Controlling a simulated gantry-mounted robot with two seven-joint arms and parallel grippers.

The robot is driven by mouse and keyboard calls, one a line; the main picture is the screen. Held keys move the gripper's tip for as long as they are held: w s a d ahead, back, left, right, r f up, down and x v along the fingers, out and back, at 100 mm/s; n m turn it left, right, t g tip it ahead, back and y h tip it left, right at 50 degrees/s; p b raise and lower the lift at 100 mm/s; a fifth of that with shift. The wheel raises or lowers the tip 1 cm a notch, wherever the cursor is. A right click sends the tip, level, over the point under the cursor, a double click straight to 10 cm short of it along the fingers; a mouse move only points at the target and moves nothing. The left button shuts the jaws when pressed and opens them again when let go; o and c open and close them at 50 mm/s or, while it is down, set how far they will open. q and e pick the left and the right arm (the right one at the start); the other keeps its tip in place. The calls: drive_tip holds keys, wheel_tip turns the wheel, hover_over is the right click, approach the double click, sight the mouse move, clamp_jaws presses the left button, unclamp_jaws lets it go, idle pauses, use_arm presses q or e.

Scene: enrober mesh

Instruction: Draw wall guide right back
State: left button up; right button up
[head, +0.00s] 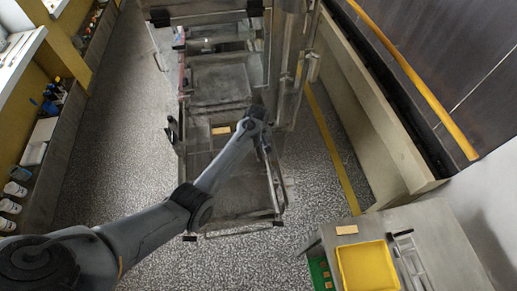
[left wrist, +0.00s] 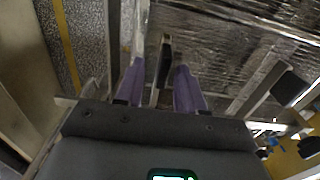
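The enrober's mesh bed (head: 240,195) runs down the middle of the head view. A thin metal rail (head: 274,190) along its right side looks like the right wall guide. My left arm reaches across the bed, and my left gripper (head: 266,145) is at this right side, small and partly hidden by its own wrist. In the left wrist view, the purple fingers (left wrist: 160,80) are apart. A narrow upright piece with a dark top (left wrist: 164,55) shows between them, with a gap on either side. I cannot tell its depth relative to the fingertips. My right gripper is not in view.
Clear panels and a metal frame (head: 288,60) stand beyond the gripper. A small tan block (head: 221,130) lies on the bed. A table (head: 440,225) at the lower right carries a yellow tray (head: 367,266). Speckled floor (head: 120,150) is free on the left.

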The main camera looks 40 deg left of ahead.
use_arm(q)
wheel_tip(320, 180, up, 9)
idle(0.4)
drive_tip(key=shift+s+f, duration=0.1)
drive_tip(key=shift+f, duration=0.05)
drive_tip(key=shift+s+f, duration=0.15)
drive_tip(key=shift+s, duration=0.1)
drive_tip(key=s+d+f+m+t+p, duration=0.15)
drive_tip(key=s+m, duration=0.25)
drive_tip(key=s, duration=0.5)
drive_tip(key=s+d+r+m+t+p, duration=0.1)
drive_tip(key=s+d+r+m+p, duration=0.1)
drive_tip(key=s, duration=0.9)
drive_tip(key=s+d+r+m+t+p, duration=0.1)
drive_tip(key=s+d+r+m, duration=0.4)
drive_tip(key=s, duration=0.6)
wheel_tip(320, 180, up, 2)
drive_tip(key=shift+s+d+r+p, duration=0.15)
drive_tip(key=shift+s+d+p, duration=0.15)
drive_tip(key=shift+d+p, duration=0.55)
drive_tip(key=shift+d, duration=0.25)
